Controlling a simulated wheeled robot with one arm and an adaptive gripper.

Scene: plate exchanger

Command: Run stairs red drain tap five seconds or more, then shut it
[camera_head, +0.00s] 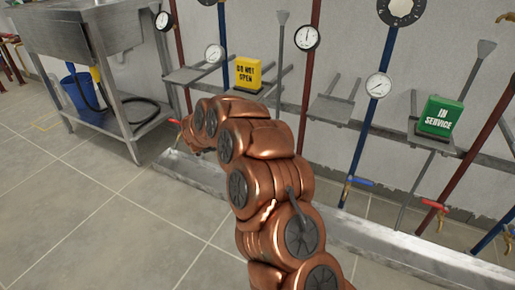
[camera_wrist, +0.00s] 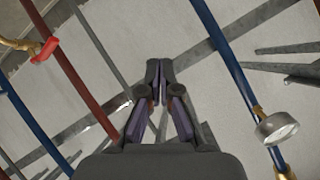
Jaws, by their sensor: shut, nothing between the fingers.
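In the head view a red tap handle (camera_head: 435,204) sits low on a red pipe at the right. A small red handle (camera_head: 174,121) shows at the left, beside the far end of my arm. In the wrist view a red tap handle (camera_wrist: 45,50) on a brass spout is at the upper left, away from the fingers. I cannot tell which is the stairs drain tap. My gripper (camera_wrist: 160,63) is shut and empty, with its fingertips together in front of a grey wall. In the head view my arm hides the gripper. No running water is visible.
Red and blue pipes with gauges (camera_head: 378,85) stand along the wall. A yellow "DO NOT OPEN" sign (camera_head: 248,74) and a green "IN SERVICE" sign (camera_head: 440,117) hang there. A blue-handled tap (camera_head: 360,181) is low.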

